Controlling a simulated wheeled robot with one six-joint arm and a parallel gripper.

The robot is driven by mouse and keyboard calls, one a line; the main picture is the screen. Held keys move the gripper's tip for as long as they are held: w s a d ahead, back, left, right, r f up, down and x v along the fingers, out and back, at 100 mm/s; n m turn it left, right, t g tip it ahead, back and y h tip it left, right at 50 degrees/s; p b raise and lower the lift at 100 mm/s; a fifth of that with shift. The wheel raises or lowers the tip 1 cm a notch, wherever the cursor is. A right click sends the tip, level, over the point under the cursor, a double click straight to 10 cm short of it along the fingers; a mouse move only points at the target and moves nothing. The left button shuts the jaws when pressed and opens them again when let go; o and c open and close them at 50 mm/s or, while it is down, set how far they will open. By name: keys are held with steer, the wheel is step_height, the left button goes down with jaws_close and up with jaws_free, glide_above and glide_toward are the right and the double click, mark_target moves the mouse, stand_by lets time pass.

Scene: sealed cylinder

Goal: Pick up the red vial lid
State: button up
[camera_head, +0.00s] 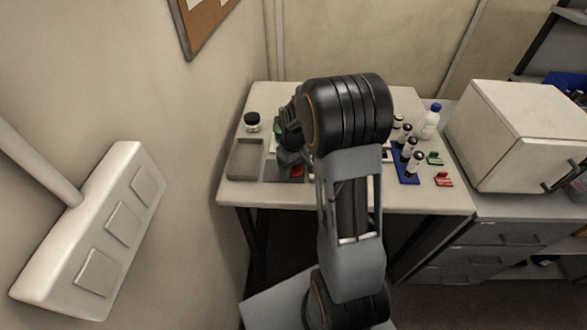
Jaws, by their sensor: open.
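My arm reaches over the white table (340,196), and its dark wrist hides the table's middle. My gripper (291,160) is open and low over the left part of the table, partly hidden behind the wrist. A small red patch (297,171) shows right beside the fingertips, on or just above a dark surface; it may be the red vial lid, but it is too small to tell. I cannot see anything held between the fingers. Another red object (443,179) lies at the table's right front, well apart from my gripper.
A grey tray (232,160) lies left of my gripper, with a dark-lidded jar (252,122) behind it. Nearby are a green object (434,158) and a blue-capped bottle (429,123). A white box (515,130) stands farther right.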

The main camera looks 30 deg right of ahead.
steer(key=shift+c, duration=0.5)
steer(key=c, duration=0.6)
